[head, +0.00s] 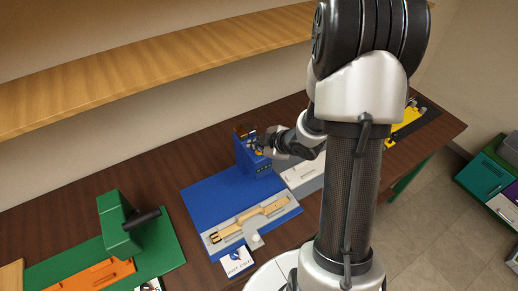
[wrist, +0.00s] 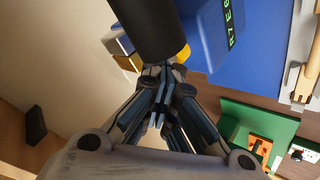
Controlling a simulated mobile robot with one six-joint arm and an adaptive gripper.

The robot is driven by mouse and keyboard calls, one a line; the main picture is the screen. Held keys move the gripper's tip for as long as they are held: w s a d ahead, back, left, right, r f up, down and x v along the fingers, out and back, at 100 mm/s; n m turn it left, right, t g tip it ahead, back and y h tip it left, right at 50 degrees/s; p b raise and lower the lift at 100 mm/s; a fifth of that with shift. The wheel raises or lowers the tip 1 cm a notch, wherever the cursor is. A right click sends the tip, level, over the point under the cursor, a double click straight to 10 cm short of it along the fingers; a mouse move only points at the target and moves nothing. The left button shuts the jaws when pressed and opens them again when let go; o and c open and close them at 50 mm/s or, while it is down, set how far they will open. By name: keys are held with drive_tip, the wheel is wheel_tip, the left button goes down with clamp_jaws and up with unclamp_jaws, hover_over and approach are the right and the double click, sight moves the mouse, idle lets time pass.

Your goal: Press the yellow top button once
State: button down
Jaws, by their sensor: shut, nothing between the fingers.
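The blue station box (head: 247,160) stands at the back of a blue mat, under my gripper. A small yellow part (head: 259,152), apparently the top button, shows at the box top beside the fingers and is mostly covered by them. In the wrist view, a round yellow part (wrist: 184,53) shows just beyond the fingertips, partly behind a black cylinder. My gripper (head: 256,147) is shut and empty, with its fingers together in the wrist view (wrist: 160,74). I cannot tell whether the tips touch the yellow part. The box (wrist: 212,30) carries a green-lit display.
A tan strap (head: 250,219) lies in a grey tray on the blue mat (head: 205,195). A green station (head: 120,225) with a black cylinder stands at left. A wooden shelf (head: 150,65) runs above the back of the table. Dark tabletop between the mats is clear.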

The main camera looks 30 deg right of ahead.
sight(257, 152)
idle(0.3)
drive_tip(key=shift+r+p, duration=1)
drive_tip(key=shift+r, duration=0.05)
wheel_tip(257, 152, up, 5)
drive_tip(key=p, duration=0.4)
idle(0.5)
